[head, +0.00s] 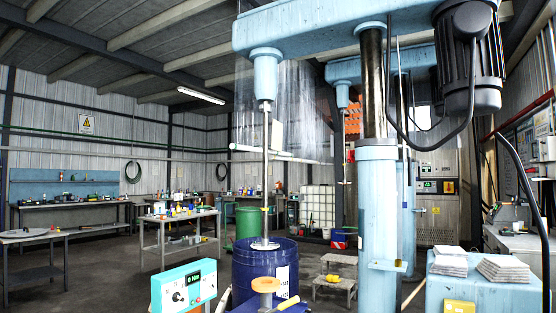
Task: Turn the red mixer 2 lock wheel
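The near light-blue mixer has a thick column (379,205), an overhead arm (330,25) and a shaft (265,170) that reaches down into a dark blue drum (244,265). A second light-blue mixer head (343,72) with its own thin shaft stands behind it. I cannot make out a red lock wheel with certainty; a small red patch shows beside the second mixer's shaft, too small to identify. An orange round knob-like part (265,285) stands in front of the drum. Neither of my grippers is in view.
A light-blue control box (184,287) stands at the front left. Paper stacks (503,268) lie on a light-blue cabinet (480,296) at the right. Workbenches line the left and back walls, with open floor between.

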